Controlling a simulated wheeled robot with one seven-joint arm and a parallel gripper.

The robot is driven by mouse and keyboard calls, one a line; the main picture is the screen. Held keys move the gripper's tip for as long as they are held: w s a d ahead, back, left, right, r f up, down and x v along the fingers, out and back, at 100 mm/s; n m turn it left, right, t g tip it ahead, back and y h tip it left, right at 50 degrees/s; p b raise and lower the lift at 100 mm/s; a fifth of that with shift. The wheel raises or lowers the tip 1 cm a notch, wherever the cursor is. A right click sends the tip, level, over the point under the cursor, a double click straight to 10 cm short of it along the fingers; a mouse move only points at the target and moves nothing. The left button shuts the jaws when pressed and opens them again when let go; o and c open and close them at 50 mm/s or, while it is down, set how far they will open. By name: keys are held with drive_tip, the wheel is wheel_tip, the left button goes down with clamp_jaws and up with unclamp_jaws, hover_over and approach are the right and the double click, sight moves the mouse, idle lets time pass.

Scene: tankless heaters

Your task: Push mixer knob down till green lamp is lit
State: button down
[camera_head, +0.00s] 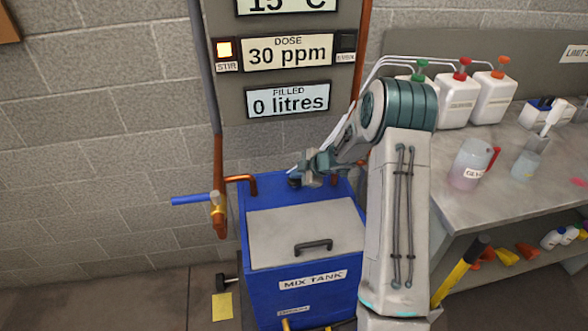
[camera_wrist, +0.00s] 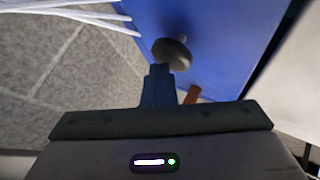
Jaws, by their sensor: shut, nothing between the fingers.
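The blue mix tank (camera_head: 254,225) stands below the wall panel, with a grey lid and dark handle on top. A dark round knob (camera_wrist: 173,53) sits on the blue tank top in the wrist view; I take it for the mixer knob. My gripper (camera_head: 302,176) is shut and empty at the tank's back edge. In the wrist view, its closed fingertips (camera_wrist: 160,70) are right by the knob; I cannot tell whether they touch. The lamp on the panel's right (camera_head: 346,42) is dark. No green panel lamp is lit.
The panel reads 30 ppm (camera_head: 288,53) and 0 litres (camera_head: 288,100). A copper pipe with a blue lever (camera_head: 192,199) is left of the tank. Right, a grey bench holds white jugs (camera_head: 493,98) and a beaker (camera_head: 470,165). White tubes run from the jugs towards the tank.

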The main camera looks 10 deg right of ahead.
drive_tip(key=shift+r+p, duration=2.9)
drive_tip(key=shift+p, duration=0.2)
drive_tip(key=shift+r, duration=0.1)
wheel_tip(320, 180, up, 5)
drive_tip(key=p, duration=0.6)
hover_over(297, 180)
drive_tip(key=shift+b, duration=0.3)
